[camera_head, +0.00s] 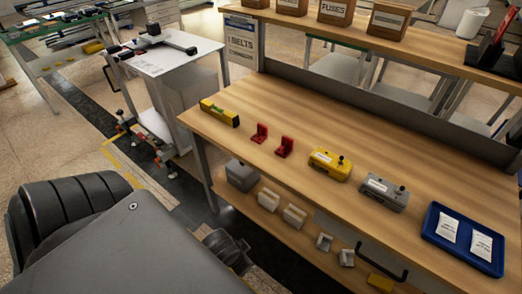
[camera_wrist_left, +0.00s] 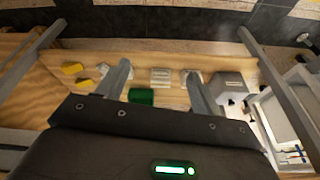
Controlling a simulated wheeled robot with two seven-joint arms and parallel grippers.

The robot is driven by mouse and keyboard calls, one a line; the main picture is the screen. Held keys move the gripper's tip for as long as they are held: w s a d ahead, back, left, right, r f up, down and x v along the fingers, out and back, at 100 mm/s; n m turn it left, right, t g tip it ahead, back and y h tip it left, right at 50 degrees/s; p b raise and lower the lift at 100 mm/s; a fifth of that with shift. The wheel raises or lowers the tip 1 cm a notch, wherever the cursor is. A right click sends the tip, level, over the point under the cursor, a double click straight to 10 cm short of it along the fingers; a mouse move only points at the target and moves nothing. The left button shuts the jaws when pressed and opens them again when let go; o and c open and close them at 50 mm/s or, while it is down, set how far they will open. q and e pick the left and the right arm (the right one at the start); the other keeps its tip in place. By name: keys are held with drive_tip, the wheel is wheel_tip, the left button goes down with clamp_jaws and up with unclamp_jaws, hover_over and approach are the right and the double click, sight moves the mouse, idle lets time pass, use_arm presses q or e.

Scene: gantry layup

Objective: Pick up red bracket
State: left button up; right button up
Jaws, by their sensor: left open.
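Two small red brackets, a left one (camera_head: 260,133) and a right one (camera_head: 284,147), stand apart on the wooden bench top (camera_head: 330,130) near its front edge in the head view. Neither shows in the left wrist view. My left gripper (camera_wrist_left: 158,69) is open, with nothing visible between its fingers; grey and white parts on a lower shelf lie beyond them in the wrist view. Its fingers are not visible in the head view. My right gripper is not in view.
On the bench are a yellow level (camera_head: 220,113), a yellow box (camera_head: 330,164), a grey box (camera_head: 384,191) and a blue tray (camera_head: 440,250) with white packets. The lower shelf holds several parts. A white cart (camera_head: 165,58) stands left of the bench.

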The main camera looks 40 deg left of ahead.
use_arm(q)
wheel_tip(320, 180, up, 6)
drive_tip(key=w+a+t, duration=0.2)
drive_tip(key=a, duration=0.1)
drive_tip(key=n+t, duration=0.2)
drive_tip(key=t, duration=0.6)
approach(262, 129)
drive_tip(key=s, duration=0.3)
drive_tip(key=shift+d+r, duration=0.15)
drive_tip(key=shift+d, duration=0.25)
drive_tip(key=shift+w+a+r, duration=0.15)
drive_tip(key=shift+w+r, duration=0.1)
drive_tip(key=shift+r, duration=0.25)
drive_tip(key=shift+a+p+x, duration=0.2)
drive_tip(key=shift+x, duration=2.45)
drive_tip(key=shift+a+p+x, duration=0.15)
drive_tip(key=shift+x, duration=2.55)
